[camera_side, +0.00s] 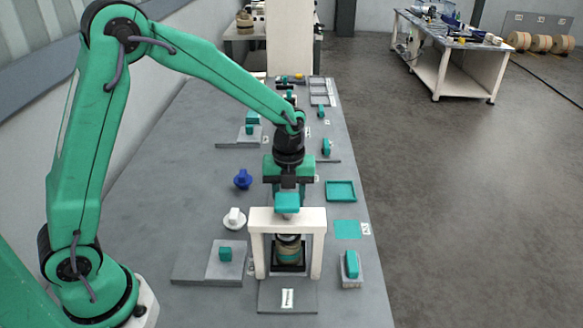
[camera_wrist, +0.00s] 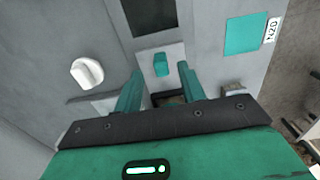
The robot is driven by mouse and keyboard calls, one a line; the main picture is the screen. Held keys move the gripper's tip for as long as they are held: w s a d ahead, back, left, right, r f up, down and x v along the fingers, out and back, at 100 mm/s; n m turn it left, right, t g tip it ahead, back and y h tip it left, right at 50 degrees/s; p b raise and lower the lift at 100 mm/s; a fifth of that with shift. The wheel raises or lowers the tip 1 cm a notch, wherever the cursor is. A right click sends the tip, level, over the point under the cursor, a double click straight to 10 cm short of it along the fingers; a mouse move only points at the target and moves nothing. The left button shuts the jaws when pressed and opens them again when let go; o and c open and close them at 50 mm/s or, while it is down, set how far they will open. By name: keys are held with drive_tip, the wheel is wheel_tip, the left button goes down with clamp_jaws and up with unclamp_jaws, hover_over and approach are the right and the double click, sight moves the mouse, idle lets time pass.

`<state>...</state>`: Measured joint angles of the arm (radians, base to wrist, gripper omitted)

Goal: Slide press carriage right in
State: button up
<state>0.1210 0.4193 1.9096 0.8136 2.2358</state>
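The press is a white arch frame (camera_side: 317,245) in the near middle of the bench. Under it, a round tan and teal item (camera_side: 288,249) sits in a dark holder (camera_side: 288,268), which looks like the press carriage. A teal block (camera_side: 287,202) shows at the top of the arch. My gripper (camera_wrist: 160,85) hangs above the arch. Its two teal fingers are apart, with nothing visibly gripped. In the wrist view a teal knob on a white part (camera_wrist: 161,64) shows just beyond the fingers. Part of the holder is hidden behind the arch and fingers.
A grey labelled plate (camera_side: 287,297) lies in front of the arch. A white knob (camera_side: 234,218) and a grey slab (camera_side: 190,265) are on the left. A teal square (camera_side: 346,229), a teal tray (camera_side: 340,191) and a small teal-topped block (camera_side: 351,268) are on the right.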

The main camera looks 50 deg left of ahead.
drive_tip(key=shift+f, duration=2.3)
clamp_jaws()
